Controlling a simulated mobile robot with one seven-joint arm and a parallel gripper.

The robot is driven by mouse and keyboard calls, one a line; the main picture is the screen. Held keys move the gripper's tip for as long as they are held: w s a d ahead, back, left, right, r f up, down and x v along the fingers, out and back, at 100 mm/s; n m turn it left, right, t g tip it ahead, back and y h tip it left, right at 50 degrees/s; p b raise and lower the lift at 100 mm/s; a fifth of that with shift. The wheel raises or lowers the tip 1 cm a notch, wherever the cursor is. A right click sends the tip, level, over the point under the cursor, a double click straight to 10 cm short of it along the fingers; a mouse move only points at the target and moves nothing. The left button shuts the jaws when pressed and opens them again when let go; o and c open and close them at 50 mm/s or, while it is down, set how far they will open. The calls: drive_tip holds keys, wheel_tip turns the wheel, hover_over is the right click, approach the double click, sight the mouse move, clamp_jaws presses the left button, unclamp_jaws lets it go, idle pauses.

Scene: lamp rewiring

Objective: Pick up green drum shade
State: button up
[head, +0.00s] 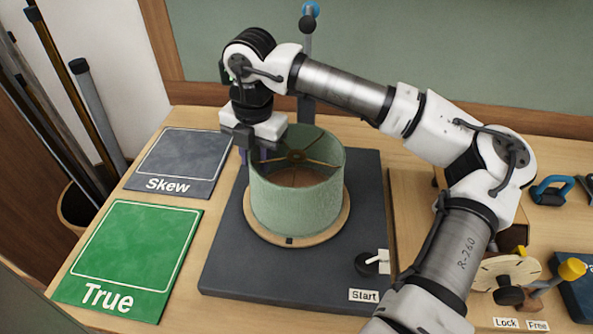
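The green drum shade (297,207) stands upright on a round wooden disc (320,232) on a dark base plate (232,257). Its top is open and shows brass spokes meeting at a hub. My gripper (256,160) points down at the shade's back-left rim. Its fingers reach down to about rim height. I cannot tell whether the rim lies between the fingers, or whether they touch it. The finger gap is too small to judge here.
A grey "Skew" mat (178,160) and a green "True" mat (130,250) lie to the left, both empty. A grey post (308,60) stands behind the shade. A "Start" label (364,295) and a knob (367,264) are at the plate's front right. A dial (507,272) and tools are at right.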

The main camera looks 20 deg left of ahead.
drive_tip(key=shift+f, duration=0.1)
clamp_jaws()
idle(0.4)
wheel_tip(320, 180, up, 20)
drive_tip(key=b, duration=0.3)
